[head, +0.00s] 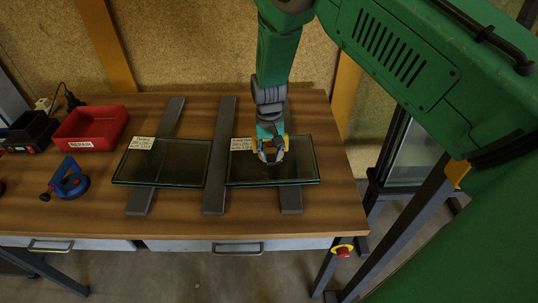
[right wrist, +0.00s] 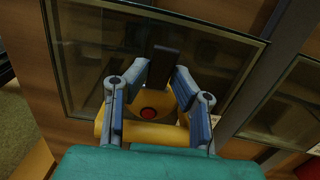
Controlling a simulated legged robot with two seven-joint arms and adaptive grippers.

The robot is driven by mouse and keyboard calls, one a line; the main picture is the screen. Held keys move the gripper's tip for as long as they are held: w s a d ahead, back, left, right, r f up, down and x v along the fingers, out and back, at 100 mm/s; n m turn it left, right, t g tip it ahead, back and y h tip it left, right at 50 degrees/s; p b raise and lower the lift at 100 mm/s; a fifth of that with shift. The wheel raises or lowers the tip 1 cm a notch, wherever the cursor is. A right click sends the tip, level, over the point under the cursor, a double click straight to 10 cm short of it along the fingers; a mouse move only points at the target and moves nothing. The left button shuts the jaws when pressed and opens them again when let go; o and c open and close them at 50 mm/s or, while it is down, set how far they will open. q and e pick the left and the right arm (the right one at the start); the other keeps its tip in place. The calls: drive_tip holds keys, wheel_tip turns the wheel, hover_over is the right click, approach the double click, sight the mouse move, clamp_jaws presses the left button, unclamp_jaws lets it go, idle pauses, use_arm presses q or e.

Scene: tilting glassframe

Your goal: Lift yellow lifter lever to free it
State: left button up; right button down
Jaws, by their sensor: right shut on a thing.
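The yellow lifter (right wrist: 150,134) sits on the right glass pane (head: 302,165); a round red part shows at its middle in the right wrist view. My right gripper (head: 271,151) comes down onto it from above and hides most of it in the head view. In the right wrist view, my right gripper (right wrist: 163,72) has its fingers around a dark upright piece above the yellow body and is shut on the lifter. Whether that dark piece is the lever is not clear. The pane lies flat on dark bars (head: 290,203). My left gripper is not in view.
A second glass pane (head: 190,163) lies to the left on the wooden table (head: 332,205). A blue lifter (head: 72,183), a red bin (head: 90,128) and a black box (head: 30,131) stand farther left. A red stop button (head: 343,251) is at the front right table corner.

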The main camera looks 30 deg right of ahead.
drive_tip(key=shift+w+d+g+y+b, duration=0.3)
drive_tip(key=shift+g+y+b, duration=0.15)
drive_tip(key=shift+g, duration=0.25)
drive_tip(key=shift+g+y, duration=0.25)
drive_tip(key=shift+g, duration=0.05)
drive_tip(key=shift+w+a+r+g+y+b, duration=0.1)
drive_tip(key=shift+w+r+g+y+b, duration=0.15)
drive_tip(key=shift+g+y+b, duration=0.5)
drive_tip(key=shift+h+b, duration=0.25)
drive_tip(key=shift+b, duration=0.25)
drive_tip(key=shift+r+g, duration=0.1)
drive_tip(key=shift+g, duration=0.15)
drive_tip(key=c, duration=1.4)
unclamp_jaws()
drive_tip(key=shift+w, duration=0.1)
drive_tip(key=shift+o, duration=0.2)
